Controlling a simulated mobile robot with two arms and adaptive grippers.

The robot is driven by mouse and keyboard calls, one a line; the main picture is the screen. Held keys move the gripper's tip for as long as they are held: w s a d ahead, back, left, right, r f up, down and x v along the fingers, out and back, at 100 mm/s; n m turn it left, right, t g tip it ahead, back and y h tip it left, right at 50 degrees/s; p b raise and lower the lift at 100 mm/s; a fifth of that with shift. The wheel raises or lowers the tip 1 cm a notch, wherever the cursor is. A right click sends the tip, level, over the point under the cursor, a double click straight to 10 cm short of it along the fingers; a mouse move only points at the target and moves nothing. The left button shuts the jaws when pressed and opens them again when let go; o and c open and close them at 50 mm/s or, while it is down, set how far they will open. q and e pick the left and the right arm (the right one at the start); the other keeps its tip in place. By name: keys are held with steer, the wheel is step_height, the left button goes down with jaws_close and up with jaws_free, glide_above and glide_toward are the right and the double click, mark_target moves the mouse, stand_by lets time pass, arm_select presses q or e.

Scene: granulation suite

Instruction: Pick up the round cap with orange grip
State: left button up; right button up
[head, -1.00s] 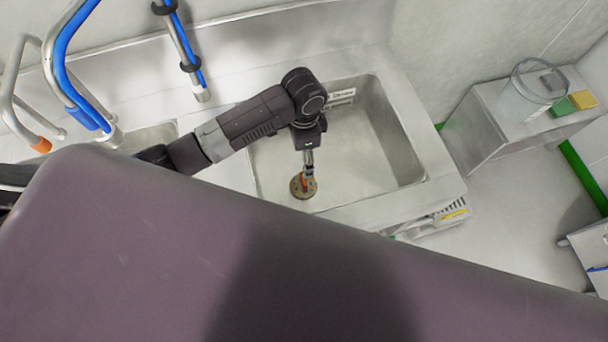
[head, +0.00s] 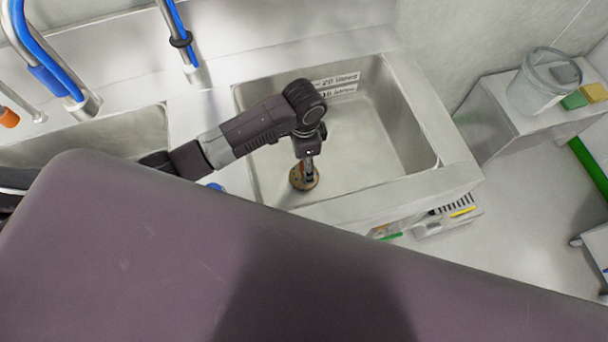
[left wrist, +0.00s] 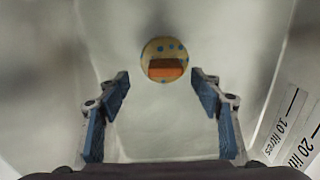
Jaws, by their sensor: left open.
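The round cap (left wrist: 164,47) lies in the right-hand sink basin. In the left wrist view it is a yellowish disc with blue dots and an orange grip (left wrist: 165,69) across it. In the head view the cap (head: 304,177) shows brownish, partly covered by my left gripper (head: 308,170). In the left wrist view my left gripper (left wrist: 160,92) is open and empty, its blue-padded fingers apart. The cap shows beyond the fingertips and between their lines, not held. How far above it the fingers are, I cannot tell. My right gripper is not in view.
The basin's walls (head: 408,115) surround my left gripper, with litre labels (head: 336,84) on the back wall. Blue-sleeved taps (head: 183,42) stand behind. A clear bucket (head: 540,83) and sponges (head: 584,97) sit on a side stand at the right.

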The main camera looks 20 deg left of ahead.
mark_target(296, 175)
arm_select(q)
steer(key=shift+w+a+f+p, duration=0.1)
steer(key=shift+w+f+p, duration=0.05)
steer(key=shift+f, duration=0.85)
steer(key=shift+w+f+p, duration=0.1)
steer(key=shift+f+p, duration=0.1)
steer(key=shift+f, duration=0.8)
steer(key=shift+w+a+f+p, duration=0.1)
steer(key=shift+w+f+p, duration=0.05)
steer(key=shift+f, duration=0.85)
steer(key=c, duration=1.5)
steer(key=shift+r, duration=0.1)
